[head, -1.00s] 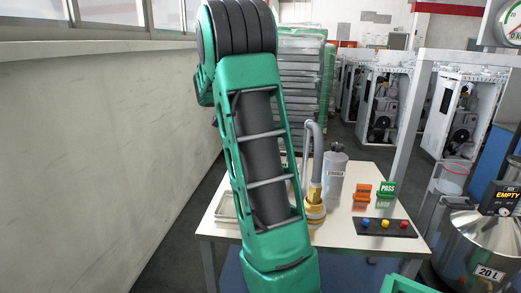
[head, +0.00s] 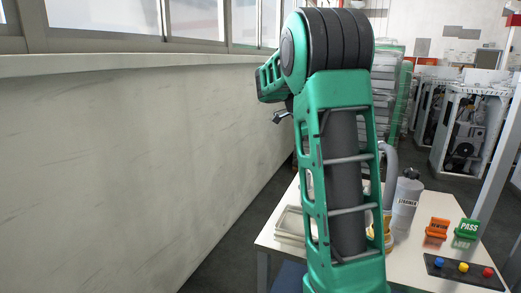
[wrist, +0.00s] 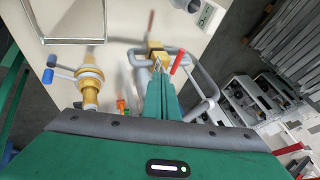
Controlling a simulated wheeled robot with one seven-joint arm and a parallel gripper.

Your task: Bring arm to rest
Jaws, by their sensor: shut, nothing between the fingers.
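My green arm (head: 340,170) stands raised in the middle of the head view, its upper part bent over to the left. In the wrist view my gripper (wrist: 158,68) has its narrow green fingers together, with nothing held between them. Beyond them, in the same view, are a brass valve with a red handle (wrist: 180,62) and a brass fitting with blue handles (wrist: 90,82). I cannot tell the gap between the fingertips and the valve. In the head view my fingertips are not clearly seen.
A white table (head: 415,265) holds a tray (head: 290,225), a grey bottle (head: 405,205), orange and green signs (head: 467,230) and a button panel (head: 465,270). My arm hides part of it. A pale wall (head: 130,160) runs along the left. Machines (head: 465,130) stand behind.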

